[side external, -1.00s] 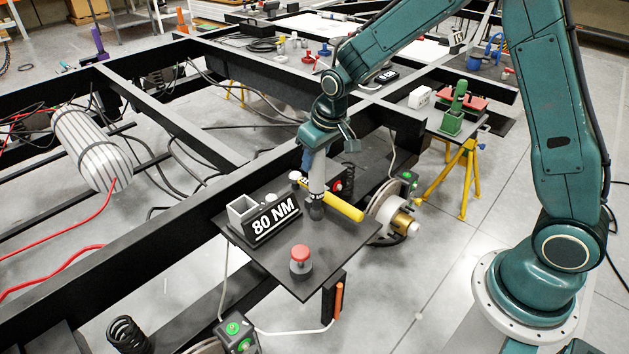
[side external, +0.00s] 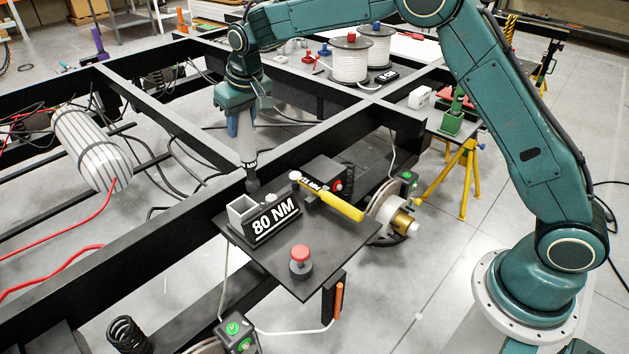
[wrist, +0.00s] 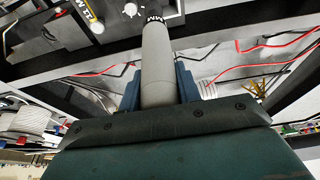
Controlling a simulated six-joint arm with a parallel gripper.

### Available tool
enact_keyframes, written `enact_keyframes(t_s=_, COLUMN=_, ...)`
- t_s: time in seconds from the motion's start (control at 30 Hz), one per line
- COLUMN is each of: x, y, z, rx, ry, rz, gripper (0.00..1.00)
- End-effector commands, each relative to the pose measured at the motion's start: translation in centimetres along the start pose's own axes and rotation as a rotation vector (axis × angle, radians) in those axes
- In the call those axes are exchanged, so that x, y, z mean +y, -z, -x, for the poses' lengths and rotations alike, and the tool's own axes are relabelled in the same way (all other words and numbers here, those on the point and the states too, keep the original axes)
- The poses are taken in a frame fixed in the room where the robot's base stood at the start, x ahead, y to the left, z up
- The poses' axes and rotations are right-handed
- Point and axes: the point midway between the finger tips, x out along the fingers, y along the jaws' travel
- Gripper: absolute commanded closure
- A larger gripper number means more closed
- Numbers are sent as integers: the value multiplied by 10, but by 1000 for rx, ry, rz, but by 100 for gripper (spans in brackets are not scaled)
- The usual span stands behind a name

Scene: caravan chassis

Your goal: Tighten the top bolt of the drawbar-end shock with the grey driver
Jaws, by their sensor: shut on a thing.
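My gripper (side external: 244,138) is shut on the grey driver (side external: 250,170), which points down with a dark tip. The tip is just behind the socket-like grey box of the 80 NM holder (side external: 271,225), close to the black beam; I cannot tell whether it touches anything. In the wrist view, the grey driver (wrist: 155,65) stands between the blue fingers of my gripper (wrist: 158,85), its dark labelled end at the top. I cannot tell which is the drawbar-end shock, and no top bolt can be made out.
A striped tank (side external: 92,148) and red cables are at left. A wheel hub (side external: 392,215) is at right.

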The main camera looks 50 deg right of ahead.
Motion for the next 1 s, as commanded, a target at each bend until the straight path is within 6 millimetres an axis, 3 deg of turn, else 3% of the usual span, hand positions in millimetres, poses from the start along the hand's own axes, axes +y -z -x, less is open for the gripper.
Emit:
enact_keyframes(t_s=0.33, x=-26, y=23, z=14, rx=5, ry=9, rz=-5, gripper=100)
enact_keyframes(t_s=1.0, x=-28, y=24, z=13, rx=3, ry=10, rz=-7, gripper=100)
